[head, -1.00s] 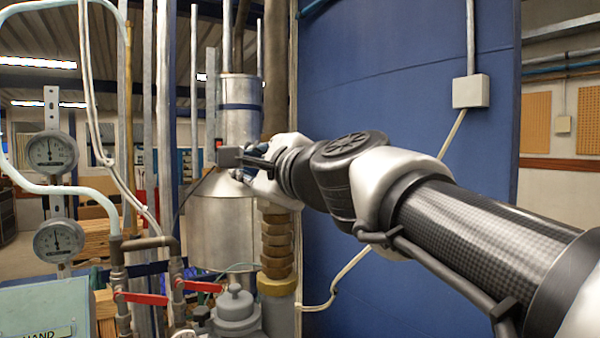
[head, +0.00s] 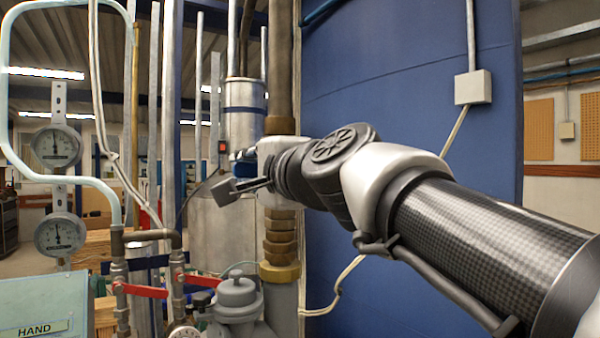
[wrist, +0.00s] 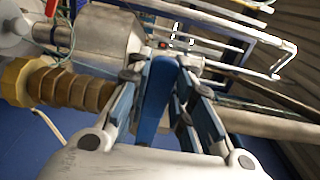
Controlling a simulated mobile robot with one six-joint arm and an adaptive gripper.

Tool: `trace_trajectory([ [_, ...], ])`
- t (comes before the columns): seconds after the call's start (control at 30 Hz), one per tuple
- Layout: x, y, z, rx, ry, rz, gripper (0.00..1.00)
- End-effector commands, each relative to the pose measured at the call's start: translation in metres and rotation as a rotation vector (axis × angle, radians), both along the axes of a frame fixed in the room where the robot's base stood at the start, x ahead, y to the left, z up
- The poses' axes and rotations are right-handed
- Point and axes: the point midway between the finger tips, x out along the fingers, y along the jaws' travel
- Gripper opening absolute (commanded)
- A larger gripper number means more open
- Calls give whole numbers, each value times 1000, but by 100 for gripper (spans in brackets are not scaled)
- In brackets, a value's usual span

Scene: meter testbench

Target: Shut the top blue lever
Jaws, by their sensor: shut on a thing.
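The blue lever (wrist: 156,92) shows in the wrist view as a flat blue bar between the two fingers of my gripper (wrist: 160,70). My gripper is shut on it, with blue-faced fingers on both sides. In the head view my gripper (head: 246,168) is at the brass-coloured pipe, in front of the metal cylinder. A little blue shows at its fingers there, but I cannot tell lever from finger. My wrist hides most of the lever and its valve in the head view.
Brass fittings (head: 281,240) stand below my gripper, beside a grey regulator (head: 237,300). Red levers (head: 144,291) and two gauges (head: 56,148) are at the left. A blue panel (head: 400,90) stands behind my arm.

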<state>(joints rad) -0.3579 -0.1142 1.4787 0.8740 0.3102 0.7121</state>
Motion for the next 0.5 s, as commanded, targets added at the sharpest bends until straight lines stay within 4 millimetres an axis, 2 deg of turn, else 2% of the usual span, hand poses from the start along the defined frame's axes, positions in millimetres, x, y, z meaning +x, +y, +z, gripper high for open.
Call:
trace_trajectory([
  [0.27, 1, 0, -3, -16, -2, 0, 0],
  [0.3, 1, 0, -3, -16, -3, 0, 21],
  [0.5, 1, 0, -3, -12, -1, 0, 35],
])
